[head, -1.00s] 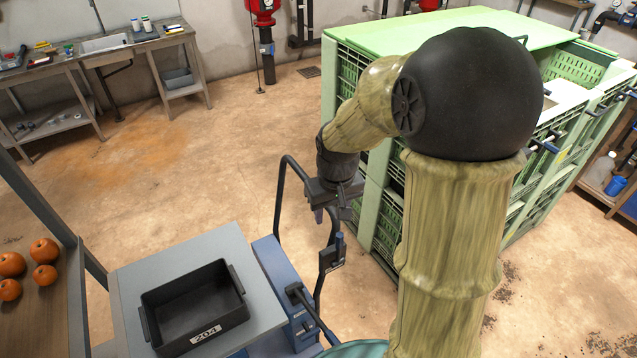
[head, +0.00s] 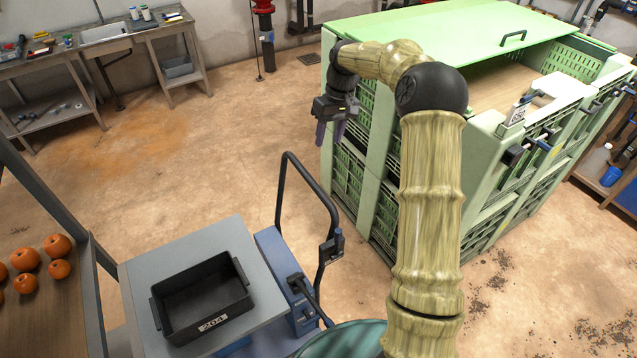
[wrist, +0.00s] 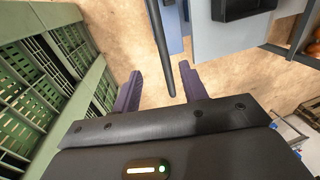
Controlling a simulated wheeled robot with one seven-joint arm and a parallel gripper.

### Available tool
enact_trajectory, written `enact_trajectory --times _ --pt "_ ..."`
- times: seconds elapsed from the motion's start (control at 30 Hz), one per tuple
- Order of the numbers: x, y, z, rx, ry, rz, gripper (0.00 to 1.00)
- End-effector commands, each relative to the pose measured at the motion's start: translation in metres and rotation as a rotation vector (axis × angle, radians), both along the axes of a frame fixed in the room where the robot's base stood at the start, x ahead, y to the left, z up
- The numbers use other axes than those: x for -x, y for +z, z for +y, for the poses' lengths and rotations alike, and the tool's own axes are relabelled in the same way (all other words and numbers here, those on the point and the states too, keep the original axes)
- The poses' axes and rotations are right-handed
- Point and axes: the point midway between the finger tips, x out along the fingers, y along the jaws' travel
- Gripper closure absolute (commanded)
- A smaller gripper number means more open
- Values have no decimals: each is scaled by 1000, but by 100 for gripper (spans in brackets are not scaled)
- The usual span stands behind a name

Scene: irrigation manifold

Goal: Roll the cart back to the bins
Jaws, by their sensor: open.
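The cart has a grey top (head: 137,291), a blue body (head: 270,252) and a black looped push handle (head: 309,190). It stands at the lower middle of the head view. The green slatted bins (head: 350,190) stand to its right, with a floor gap between. My gripper (head: 329,140) is open and empty, pointing down above and beyond the handle, near the bins' left corner. In the wrist view, the handle bar (wrist: 160,45) appears between the open fingers (wrist: 160,78) but looks apart from them. The bins (wrist: 40,75) fill the left there.
A black tray (head: 212,324) labelled 204 sits on the cart top. Several orange fruits (head: 57,246) lie on a wooden shelf at left. A workbench with a sink (head: 104,33) stands at the back left. The floor (head: 200,150) between is clear.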

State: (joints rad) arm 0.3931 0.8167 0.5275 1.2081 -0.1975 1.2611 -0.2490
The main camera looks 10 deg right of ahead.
Motion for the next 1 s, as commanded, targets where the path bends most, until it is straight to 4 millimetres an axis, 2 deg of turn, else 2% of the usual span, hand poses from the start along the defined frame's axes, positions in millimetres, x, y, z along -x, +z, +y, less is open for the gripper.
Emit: enact_trajectory --times 0.2,0.37,1.0 --pt "0 -3 -1 1 -3 0 57" --pt "2 -17 5 1 4 2 57" --pt "9 -125 24 -1 -1 4 57"
